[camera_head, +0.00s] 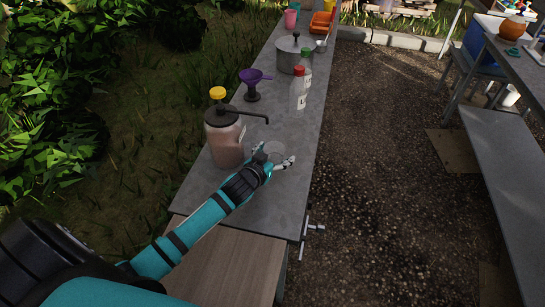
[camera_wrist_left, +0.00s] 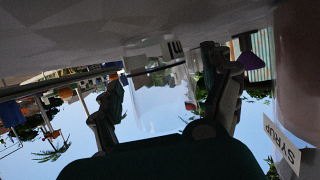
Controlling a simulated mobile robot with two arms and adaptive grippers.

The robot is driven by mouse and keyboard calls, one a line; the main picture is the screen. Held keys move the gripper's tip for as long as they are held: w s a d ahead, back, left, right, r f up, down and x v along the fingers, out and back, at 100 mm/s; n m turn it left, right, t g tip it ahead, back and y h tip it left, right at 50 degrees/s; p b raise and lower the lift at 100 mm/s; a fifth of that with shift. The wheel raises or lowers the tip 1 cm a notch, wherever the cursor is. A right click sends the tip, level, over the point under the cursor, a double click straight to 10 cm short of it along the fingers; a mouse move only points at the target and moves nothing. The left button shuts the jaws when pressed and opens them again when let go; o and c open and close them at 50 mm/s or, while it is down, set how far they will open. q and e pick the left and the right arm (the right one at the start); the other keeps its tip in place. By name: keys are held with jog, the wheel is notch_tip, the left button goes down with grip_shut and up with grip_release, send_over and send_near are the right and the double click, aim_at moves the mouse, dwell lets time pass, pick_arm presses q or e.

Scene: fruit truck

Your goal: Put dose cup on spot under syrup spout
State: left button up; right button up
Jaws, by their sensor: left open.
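The dose cup (camera_head: 274,149) is clear and stands on the grey counter at my left gripper (camera_head: 276,160). In the left wrist view, which is upside down, the see-through dose cup (camera_wrist_left: 158,95) shows between the two fingers of the open left gripper (camera_wrist_left: 163,78). I cannot tell whether the fingers touch it. The syrup bottle (camera_head: 226,145), with a black pump and yellow top, stands left of the gripper. Its spout (camera_head: 254,115) reaches right, above and behind the cup. The bottle's SYRUP label (camera_wrist_left: 282,143) shows in the wrist view. I cannot make out a marked spot. My right gripper is out of view.
The counter's front part is clear. A second table (camera_head: 505,160) is at the right.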

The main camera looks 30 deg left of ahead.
pick_arm(q)
jog(key=v, duration=1.2)
jog(key=shift+r, duration=0.15)
